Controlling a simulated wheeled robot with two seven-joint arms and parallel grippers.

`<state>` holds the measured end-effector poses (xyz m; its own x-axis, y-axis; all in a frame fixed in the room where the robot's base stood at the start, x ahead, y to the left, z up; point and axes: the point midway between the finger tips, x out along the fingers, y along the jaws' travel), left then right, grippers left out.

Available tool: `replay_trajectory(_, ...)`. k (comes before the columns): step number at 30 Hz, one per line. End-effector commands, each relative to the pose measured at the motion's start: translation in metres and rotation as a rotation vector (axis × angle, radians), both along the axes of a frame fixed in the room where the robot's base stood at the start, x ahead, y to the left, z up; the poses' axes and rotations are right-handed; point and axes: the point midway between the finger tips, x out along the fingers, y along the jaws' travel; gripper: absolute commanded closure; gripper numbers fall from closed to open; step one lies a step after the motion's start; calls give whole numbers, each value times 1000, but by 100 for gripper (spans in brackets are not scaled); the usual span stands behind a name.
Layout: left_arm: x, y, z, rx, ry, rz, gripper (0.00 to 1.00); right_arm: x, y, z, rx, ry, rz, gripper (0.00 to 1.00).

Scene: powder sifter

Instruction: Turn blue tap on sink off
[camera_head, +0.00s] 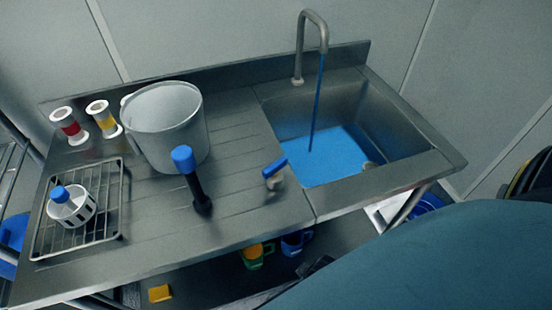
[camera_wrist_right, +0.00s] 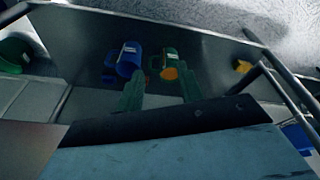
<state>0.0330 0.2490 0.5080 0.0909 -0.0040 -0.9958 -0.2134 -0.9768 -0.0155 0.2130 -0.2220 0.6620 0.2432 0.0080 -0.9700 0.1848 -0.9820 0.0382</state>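The sink (camera_head: 352,110) is at the right of the steel counter and holds blue liquid. A grey spout (camera_head: 313,18) arches over it, and a thin blue stream (camera_head: 318,95) runs down from it into the sink. The tap with a blue lever (camera_head: 275,167) stands on the counter by the sink's near left corner, its lever tilted up to the right. My right gripper (camera_wrist_right: 160,82) shows in the right wrist view with two green fingers apart and nothing between them. It faces the area under the counter. My left gripper is not in view.
A large grey pot (camera_head: 165,120) and an upright black tool with a blue top (camera_head: 190,180) stand left of the tap. A wire rack (camera_head: 115,215) holds a white, blue-topped container (camera_head: 72,207). Below are a green mug (camera_wrist_right: 168,58) and a blue mug (camera_wrist_right: 129,58).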

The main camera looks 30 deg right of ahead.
Motion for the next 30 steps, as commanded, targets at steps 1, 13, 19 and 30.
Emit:
replay_trajectory(1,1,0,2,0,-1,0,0,12,1,28,2,-25,-3,63)
replay_trajectory(13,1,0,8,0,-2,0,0,35,3,190,2,-114,-24,63)
replay_trajectory(19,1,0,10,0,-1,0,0,31,1,242,3,-148,-32,63)
replay_trajectory(30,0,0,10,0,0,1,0,165,11,337,12,-761,-54,63)
